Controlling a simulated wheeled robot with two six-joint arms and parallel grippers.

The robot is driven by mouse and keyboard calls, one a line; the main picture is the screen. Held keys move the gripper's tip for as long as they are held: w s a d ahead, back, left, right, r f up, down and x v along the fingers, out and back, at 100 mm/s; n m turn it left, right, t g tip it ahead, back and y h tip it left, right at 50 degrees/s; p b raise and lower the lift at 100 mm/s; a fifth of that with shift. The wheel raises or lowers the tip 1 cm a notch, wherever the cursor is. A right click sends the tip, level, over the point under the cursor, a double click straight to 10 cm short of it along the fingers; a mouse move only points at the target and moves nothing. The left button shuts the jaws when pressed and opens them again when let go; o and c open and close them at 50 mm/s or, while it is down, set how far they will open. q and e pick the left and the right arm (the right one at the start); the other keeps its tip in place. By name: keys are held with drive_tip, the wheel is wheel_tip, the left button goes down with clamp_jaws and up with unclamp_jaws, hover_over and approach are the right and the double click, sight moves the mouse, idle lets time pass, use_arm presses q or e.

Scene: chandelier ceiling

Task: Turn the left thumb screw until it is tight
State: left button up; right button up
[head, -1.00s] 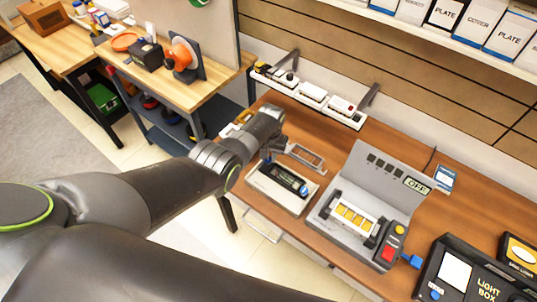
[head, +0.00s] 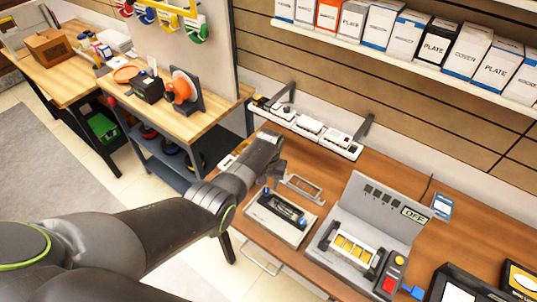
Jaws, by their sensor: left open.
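A light grey fixture (head: 262,222) with a dark recessed window sits on the wooden bench. The left thumb screw (head: 266,189) is a small blue knob at its upper left end. A second blue knob (head: 302,223) is at its lower right end. My left gripper (head: 279,172) is just beyond and above the fixture's left end, apart from the left screw as far as I can see. It is open, and its fingers are small and partly hidden by my own wrist. How tight the screw sits cannot be seen. My right gripper is not in view.
A shelf of boxes hangs above.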

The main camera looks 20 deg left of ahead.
use_arm(q)
wheel_tip(320, 180, up, 14)
drive_tip(key=b, duration=0.1)
drive_tip(key=shift+d, duration=0.25)
drive_tip(key=shift+f, duration=0.15)
idle(0.4)
